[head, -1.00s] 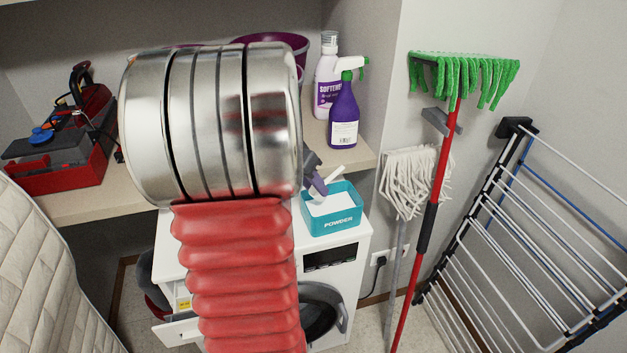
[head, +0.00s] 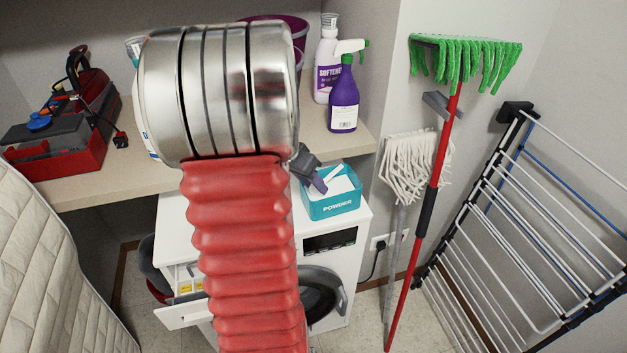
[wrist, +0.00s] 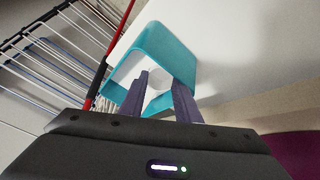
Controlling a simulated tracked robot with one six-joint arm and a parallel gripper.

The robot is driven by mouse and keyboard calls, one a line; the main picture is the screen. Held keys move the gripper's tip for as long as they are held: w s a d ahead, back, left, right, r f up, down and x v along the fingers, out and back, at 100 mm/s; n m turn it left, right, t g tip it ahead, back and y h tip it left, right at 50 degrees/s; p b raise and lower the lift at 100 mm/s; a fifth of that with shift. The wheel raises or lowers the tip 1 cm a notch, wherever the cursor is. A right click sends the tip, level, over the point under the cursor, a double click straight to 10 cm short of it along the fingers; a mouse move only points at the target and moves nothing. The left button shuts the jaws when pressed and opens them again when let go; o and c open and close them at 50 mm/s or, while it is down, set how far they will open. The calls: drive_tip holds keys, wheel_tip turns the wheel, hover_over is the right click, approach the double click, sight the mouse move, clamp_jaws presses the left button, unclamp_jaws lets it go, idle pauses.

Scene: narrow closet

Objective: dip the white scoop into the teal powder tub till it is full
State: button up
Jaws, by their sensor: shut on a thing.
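The teal powder tub (head: 334,207) stands on the white washing machine, its open top showing white powder. My gripper (head: 319,182) is at the tub's left side, its purple-grey fingers reaching over the rim. It is shut on the white scoop (head: 334,173), of which a pale strip shows against the powder in the head view. In the wrist view my gripper (wrist: 162,85) points into the tub (wrist: 172,42), with a pale round part of the scoop (wrist: 156,74) between the fingers. White on white hides how deep the scoop sits and how much it holds.
A purple spray bottle (head: 343,100) and a softener bottle (head: 326,60) stand on the shelf behind. A red toolbox (head: 62,135) is at left. Mops (head: 436,170) and a drying rack (head: 520,210) stand at right. The detergent drawer (head: 183,312) is pulled out.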

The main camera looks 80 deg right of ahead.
drive_tip(key=shift+a+f, duration=0.3)
drive_tip(key=shift+f, duration=0.55)
drive_tip(key=shift+w, duration=0.1)
drive_tip(key=shift+r, duration=0.1)
drive_tip(key=shift+d+r, duration=0.2)
drive_tip(key=shift+r, duration=2.25)
wheel_tip(320, 180, up, 7)
drive_tip(key=shift+r, duration=0.2)
idle(0.3)
